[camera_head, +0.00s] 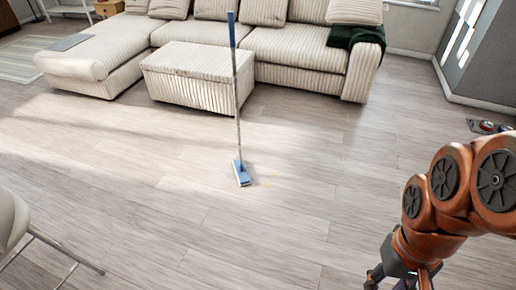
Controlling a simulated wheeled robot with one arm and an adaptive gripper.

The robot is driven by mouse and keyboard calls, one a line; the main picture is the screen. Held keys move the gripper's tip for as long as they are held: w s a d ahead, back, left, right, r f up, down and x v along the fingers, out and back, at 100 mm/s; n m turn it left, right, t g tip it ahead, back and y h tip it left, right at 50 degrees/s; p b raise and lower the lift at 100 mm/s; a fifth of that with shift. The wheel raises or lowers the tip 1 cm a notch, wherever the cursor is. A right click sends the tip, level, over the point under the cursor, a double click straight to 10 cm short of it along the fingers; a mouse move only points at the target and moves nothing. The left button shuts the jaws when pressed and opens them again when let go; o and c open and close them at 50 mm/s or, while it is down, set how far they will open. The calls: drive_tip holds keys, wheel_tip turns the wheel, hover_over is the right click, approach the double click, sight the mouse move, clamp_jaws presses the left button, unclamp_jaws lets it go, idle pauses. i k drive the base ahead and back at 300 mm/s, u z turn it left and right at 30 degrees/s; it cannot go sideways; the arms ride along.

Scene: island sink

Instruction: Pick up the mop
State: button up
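The mop (238,95) stands upright on the wooden floor near the middle of the view. It has a blue grip at the top, a thin grey pole and a flat blue and white head (242,173) resting on the floor. My gripper (398,283) is at the bottom right, well apart from the mop and nearer to me. It is partly cut off by the bottom edge, and my orange arm is above it. I cannot make out whether its fingers are open or shut.
A cream sofa (305,45) and a matching ottoman (190,78) stand behind the mop. A pale chair (14,222) is at the left edge. Shoes (482,126) lie by the door at right. The floor (330,190) between my arm and the mop is clear.

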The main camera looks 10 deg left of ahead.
sight(243, 179)
drive_tip(key=u, duration=0.05)
drive_tip(key=i, duration=2.3)
drive_tip(key=u, duration=2.7)
